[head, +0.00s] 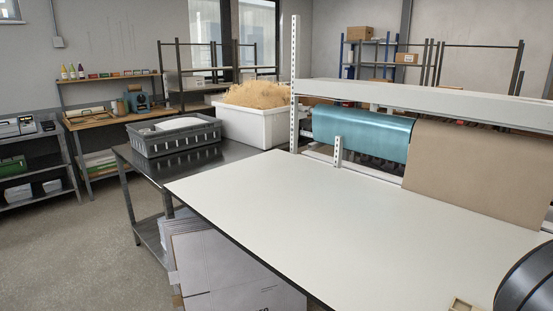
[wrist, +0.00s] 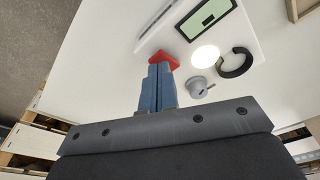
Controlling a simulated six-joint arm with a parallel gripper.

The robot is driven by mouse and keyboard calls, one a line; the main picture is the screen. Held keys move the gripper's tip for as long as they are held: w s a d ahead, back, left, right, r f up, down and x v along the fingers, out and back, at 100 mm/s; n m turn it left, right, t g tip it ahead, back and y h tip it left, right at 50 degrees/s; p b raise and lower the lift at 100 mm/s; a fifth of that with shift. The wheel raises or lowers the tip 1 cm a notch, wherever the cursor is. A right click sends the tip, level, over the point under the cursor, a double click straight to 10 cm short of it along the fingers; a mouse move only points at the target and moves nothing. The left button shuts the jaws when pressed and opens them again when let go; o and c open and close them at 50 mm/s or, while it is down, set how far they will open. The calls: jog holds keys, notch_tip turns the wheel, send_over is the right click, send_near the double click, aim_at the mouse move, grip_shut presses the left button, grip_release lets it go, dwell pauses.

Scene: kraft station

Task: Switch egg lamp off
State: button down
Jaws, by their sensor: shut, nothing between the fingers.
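The lamp is not visible in the head view.
A black open ring (wrist: 237,63) lies right of the lamp. A device with a green screen (wrist: 208,18) is beyond it. In the head view the white table (head: 320,205) is largely bare, with a small wooden tray (head: 463,306) at its front edge and paper rolls behind.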

jog(key=shift+f, duration=0.55)
jog(key=shift+r, duration=3.5)
jog(key=shift+f, duration=0.1)
notch_tip(320, 180, down, 7)
jog(key=shift+r, duration=0.1)
jog(key=shift+r, duration=0.1)
